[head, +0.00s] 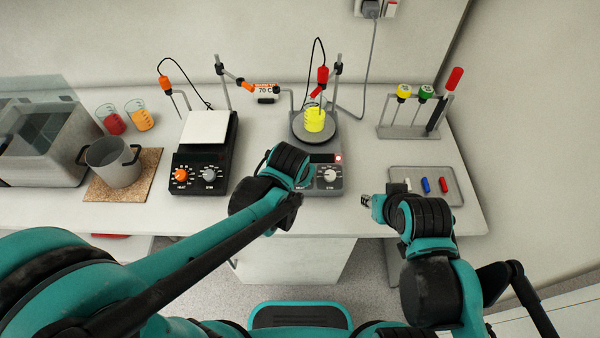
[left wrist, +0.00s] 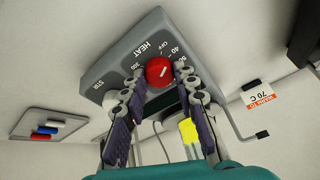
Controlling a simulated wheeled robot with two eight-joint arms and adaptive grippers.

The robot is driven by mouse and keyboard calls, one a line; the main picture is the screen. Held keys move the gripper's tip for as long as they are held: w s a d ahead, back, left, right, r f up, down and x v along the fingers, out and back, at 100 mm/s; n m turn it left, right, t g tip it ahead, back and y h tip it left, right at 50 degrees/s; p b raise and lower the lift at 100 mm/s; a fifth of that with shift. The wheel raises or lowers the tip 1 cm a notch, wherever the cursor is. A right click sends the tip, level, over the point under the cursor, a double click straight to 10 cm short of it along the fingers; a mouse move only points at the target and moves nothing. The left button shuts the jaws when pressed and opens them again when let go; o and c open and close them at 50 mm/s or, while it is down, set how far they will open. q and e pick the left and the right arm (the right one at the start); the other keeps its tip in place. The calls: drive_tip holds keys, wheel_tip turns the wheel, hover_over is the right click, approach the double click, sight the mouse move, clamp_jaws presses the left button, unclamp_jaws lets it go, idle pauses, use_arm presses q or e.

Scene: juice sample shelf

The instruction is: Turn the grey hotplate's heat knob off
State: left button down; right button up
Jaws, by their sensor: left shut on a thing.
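The grey hotplate (head: 299,142) stands at the back middle, with a yellow-filled beaker (head: 314,121) on its round plate. A red light glows on its front panel. Its red heat knob (left wrist: 161,71) shows in the left wrist view, its white line pointing toward the low numbers near 40 and 50, away from OFF. My left gripper (left wrist: 162,88) is shut on the knob, a finger on either side. In the head view my left gripper (head: 283,168) covers the knob. My right gripper (head: 369,203) hangs near the table's front edge; its opening is too small to judge.
The stir knob (head: 330,175) is just right of my left gripper. A black hotplate (head: 202,158) stands left. A grey tray (head: 425,172) with small coloured bars lies right, before a rack (head: 408,132). A pot (head: 113,163) and beakers stand further left.

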use_arm(q)
drive_tip(key=shift+n+y, duration=0.3)
drive_tip(key=shift+n, duration=1.1)
drive_tip(key=c, duration=1.2)
unclamp_jaws()
drive_tip(key=v, duration=1.2)
drive_tip(key=shift+s+d+f, duration=0.1)
drive_tip(key=shift+s, duration=0.15)
